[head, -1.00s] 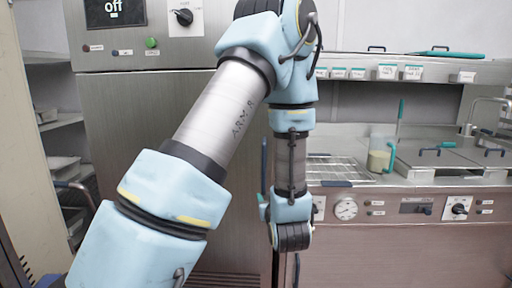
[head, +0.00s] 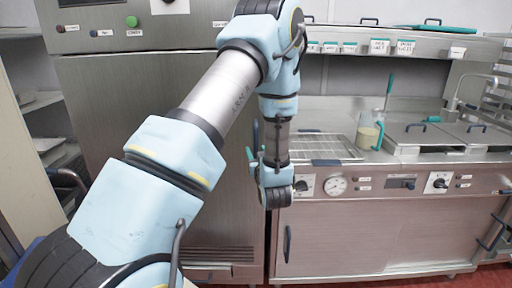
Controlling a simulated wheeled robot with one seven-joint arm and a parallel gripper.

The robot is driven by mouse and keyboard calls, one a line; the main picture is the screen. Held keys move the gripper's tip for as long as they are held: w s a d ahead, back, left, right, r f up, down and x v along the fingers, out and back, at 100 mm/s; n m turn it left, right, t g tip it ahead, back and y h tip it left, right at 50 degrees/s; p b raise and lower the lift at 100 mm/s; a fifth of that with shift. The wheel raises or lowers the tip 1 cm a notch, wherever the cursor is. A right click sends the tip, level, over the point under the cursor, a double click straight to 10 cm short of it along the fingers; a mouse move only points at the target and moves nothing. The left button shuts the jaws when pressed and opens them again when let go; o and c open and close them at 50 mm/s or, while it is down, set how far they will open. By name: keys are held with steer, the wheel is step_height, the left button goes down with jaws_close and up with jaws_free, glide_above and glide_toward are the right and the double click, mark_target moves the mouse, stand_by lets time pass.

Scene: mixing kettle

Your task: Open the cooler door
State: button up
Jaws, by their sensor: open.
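The cooler is the tall stainless steel cabinet at the left in the head view. Its door (head: 110,115) looks shut, and my arm crosses in front of it. A dark blue upright handle (head: 256,132) shows at the door's right edge, partly hidden by my arm. My gripper (head: 268,180) hangs at the end of the arm, just below and right of that handle in the picture. It is open, but its fingertips are mostly hidden behind my wrist. I cannot tell whether it touches the handle.
Right of the cooler is a steel counter (head: 400,228) with knobs, a gauge and a cupboard handle (head: 287,244). A wire rack (head: 322,147), a jug (head: 368,136) and lidded wells stand on it. Shelving (head: 45,100) is at the far left. Red floor shows at lower right.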

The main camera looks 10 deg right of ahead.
steer(key=shift+w, duration=0.4)
steer(key=shift+c, duration=0.3)
jaws_close()
stand_by(0.9)
